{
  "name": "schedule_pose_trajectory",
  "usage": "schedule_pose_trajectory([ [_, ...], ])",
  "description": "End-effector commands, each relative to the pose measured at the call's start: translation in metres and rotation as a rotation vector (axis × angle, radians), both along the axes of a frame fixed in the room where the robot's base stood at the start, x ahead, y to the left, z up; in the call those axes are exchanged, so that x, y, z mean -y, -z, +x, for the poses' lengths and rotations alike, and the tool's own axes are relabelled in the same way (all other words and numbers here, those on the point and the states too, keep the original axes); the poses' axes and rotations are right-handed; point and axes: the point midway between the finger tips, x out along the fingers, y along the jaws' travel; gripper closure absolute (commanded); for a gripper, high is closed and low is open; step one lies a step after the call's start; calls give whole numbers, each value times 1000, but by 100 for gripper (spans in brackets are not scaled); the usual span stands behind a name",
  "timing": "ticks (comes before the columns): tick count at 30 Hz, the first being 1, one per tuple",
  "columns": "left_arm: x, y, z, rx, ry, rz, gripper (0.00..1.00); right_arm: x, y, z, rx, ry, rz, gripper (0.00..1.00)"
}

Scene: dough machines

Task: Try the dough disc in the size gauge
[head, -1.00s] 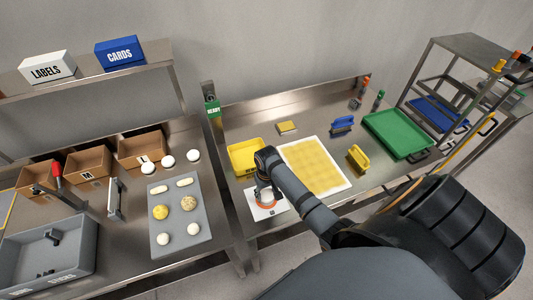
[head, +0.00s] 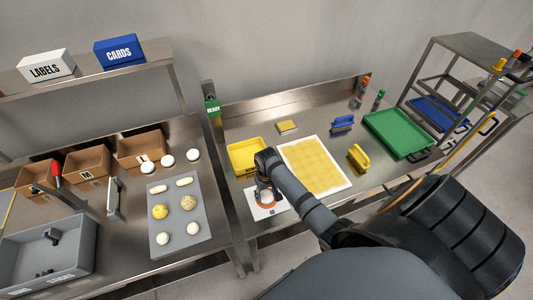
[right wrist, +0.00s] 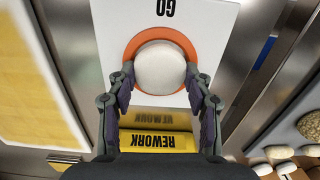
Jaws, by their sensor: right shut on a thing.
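The dough disc (right wrist: 160,67) is white and round, between the fingertips of my right gripper (right wrist: 159,78) in the right wrist view. The gripper is shut on it. The size gauge is a white plate with "GO" on it (right wrist: 200,25) and an orange ring (right wrist: 131,49). The disc lines up with the ring, and orange shows around it. I cannot tell whether it sits in the ring or just above it. In the head view my right gripper (head: 266,192) is over the gauge plate (head: 257,213) and partly hides the ring and disc. My left gripper is out of view.
A yellow REWORK bin (head: 240,152) stands close behind the gauge. A yellow sheet on a white mat (head: 345,184) lies to the right, with a green tray (head: 398,133) beyond. A grey board (head: 163,242) with several dough pieces is on the left bench.

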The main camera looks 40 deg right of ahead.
Motion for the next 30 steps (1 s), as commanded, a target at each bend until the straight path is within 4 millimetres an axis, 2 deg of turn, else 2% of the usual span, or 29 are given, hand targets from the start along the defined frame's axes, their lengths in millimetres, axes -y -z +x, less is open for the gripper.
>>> schedule_pose_trajectory([
  [5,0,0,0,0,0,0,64,0,0,0,0,0,0,81],
  [6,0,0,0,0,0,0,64,0,0,0,0,0,0,48],
  [12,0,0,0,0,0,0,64,0,0,0,0,0,0,23],
  [23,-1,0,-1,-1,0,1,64,0,-5,1,2,0,0,23],
  [26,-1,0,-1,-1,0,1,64,1,-20,1,4,-1,-1,23],
  [30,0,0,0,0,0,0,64,1,-55,2,6,-1,-2,23],
])
